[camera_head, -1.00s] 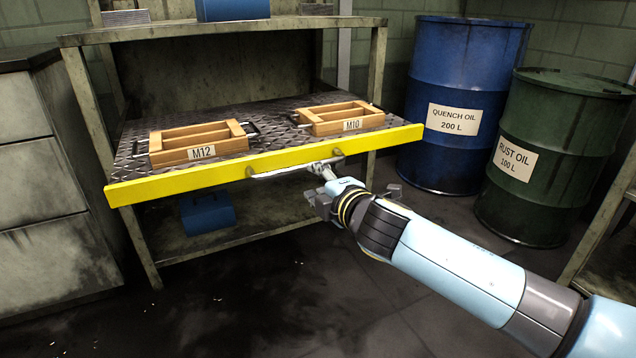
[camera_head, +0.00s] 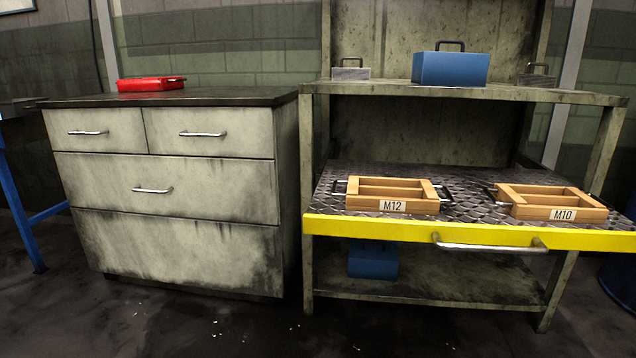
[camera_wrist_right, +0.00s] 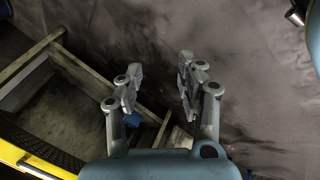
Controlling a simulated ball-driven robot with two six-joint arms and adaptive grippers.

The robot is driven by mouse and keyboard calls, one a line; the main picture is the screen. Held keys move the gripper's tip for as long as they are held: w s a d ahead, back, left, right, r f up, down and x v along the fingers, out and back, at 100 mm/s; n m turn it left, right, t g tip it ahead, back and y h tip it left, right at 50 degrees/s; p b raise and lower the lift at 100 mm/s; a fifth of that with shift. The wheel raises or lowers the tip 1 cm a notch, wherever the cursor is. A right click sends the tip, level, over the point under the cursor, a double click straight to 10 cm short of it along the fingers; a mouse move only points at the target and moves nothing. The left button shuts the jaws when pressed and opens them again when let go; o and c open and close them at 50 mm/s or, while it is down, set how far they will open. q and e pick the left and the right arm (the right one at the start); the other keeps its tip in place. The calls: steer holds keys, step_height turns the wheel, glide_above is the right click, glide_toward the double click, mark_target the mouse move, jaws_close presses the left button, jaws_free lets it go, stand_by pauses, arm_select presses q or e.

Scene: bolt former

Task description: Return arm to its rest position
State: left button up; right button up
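My right gripper (camera_wrist_right: 158,88) shows in the right wrist view with its two fingers apart and nothing between them. It hangs over the dark floor, apart from the rack, whose yellow shelf edge (camera_wrist_right: 45,168) shows at the lower left of that view. Neither arm shows in the head view, and my left gripper is in no view. In the head view the yellow-edged shelf (camera_head: 375,229) has a metal handle (camera_head: 490,245), and no gripper touches it.
Wooden trays marked M12 (camera_head: 393,206) and M10 (camera_head: 563,214) sit on the shelf. A blue toolbox (camera_head: 450,69) stands above, another blue box (camera_head: 372,261) below. A drawer cabinet (camera_head: 180,252) carrying a red box (camera_head: 151,84) stands left.

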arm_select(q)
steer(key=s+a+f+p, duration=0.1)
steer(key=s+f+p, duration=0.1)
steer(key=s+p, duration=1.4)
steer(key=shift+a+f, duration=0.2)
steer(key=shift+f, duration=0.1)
arm_select(e)
steer(key=s+a+f+m+g+y, duration=0.1)
steer(key=s+f+m+g, duration=0.1)
steer(key=s, duration=1.1)
steer(key=s+a+f+m+g, duration=0.1)
steer(key=s+f+m+g, duration=0.1)
steer(key=s, duration=1)
steer(key=shift+s+a+f+m+y, duration=0.3)
steer(key=shift+s+f+m+y, duration=0.1)
steer(key=shift+f+m, duration=0.35)
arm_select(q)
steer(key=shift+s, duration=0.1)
